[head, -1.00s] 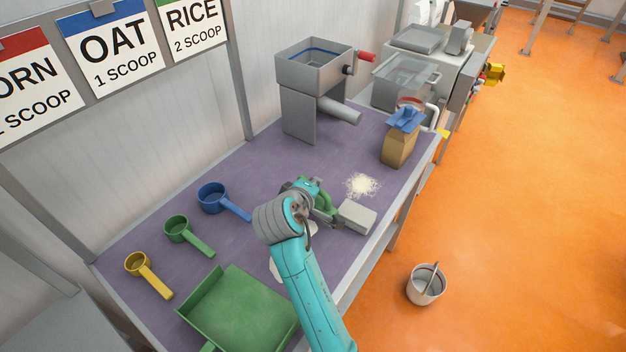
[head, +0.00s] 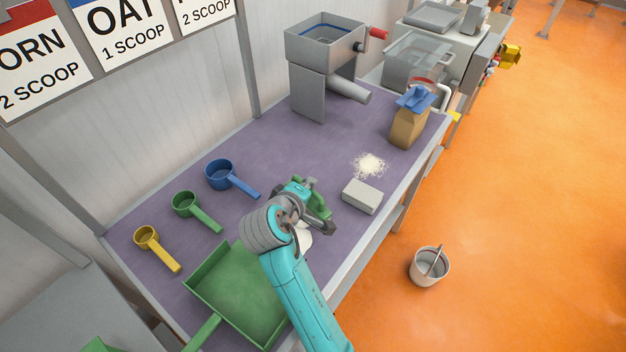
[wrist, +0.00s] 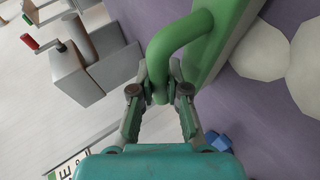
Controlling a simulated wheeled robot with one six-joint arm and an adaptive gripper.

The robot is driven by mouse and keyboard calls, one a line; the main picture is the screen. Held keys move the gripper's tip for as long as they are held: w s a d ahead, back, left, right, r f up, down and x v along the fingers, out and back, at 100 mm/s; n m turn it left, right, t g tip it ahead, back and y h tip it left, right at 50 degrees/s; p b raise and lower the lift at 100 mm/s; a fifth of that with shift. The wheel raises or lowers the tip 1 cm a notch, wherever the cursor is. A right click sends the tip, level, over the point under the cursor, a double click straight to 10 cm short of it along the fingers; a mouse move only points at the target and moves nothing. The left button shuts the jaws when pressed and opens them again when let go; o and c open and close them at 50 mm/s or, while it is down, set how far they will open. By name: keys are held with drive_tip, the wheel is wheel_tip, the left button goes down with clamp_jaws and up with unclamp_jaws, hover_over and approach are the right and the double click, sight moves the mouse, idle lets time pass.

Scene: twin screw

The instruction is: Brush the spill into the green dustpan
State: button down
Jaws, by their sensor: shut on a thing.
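My gripper (wrist: 158,98) is shut on the curved green handle of a brush (wrist: 217,35). In the head view the gripper (head: 316,206) and the green brush (head: 318,199) are partly hidden by my wrist, over the middle of the table. A pale, crumbly spill (head: 369,165) lies beyond them to the right. Smooth white rounded patches (head: 304,240) show beside my arm and in the wrist view (wrist: 262,52); I cannot tell what they are. The green dustpan (head: 236,293) lies at the near end, partly behind my arm.
A grey block (head: 361,196) lies between gripper and spill, near the table edge. A paper bag (head: 408,126) and a hopper machine (head: 325,65) stand farther back. Yellow (head: 155,248), green (head: 194,211) and blue (head: 228,178) scoops lie left. A bucket (head: 429,266) stands on the floor.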

drive_tip(key=shift+s+a, duration=1.4)
drive_tip(key=shift+s, duration=0.65)
drive_tip(key=shift+s+a, duration=1.45)
drive_tip(key=shift+s, duration=0.65)
drive_tip(key=shift+s+a, duration=1.4)
drive_tip(key=shift+s, duration=0.65)
drive_tip(key=shift+w+d+r, duration=0.1)
drive_tip(key=shift+w+r, duration=0.05)
drive_tip(key=shift+r, duration=0.65)
drive_tip(key=shift+w+d+r, duration=0.15)
drive_tip(key=shift+w+r, duration=0.05)
drive_tip(key=shift+r, duration=0.6)
drive_tip(key=shift+w+d+r, duration=0.1)
drive_tip(key=shift+w+r, duration=0.05)
drive_tip(key=shift+r, duration=0.65)
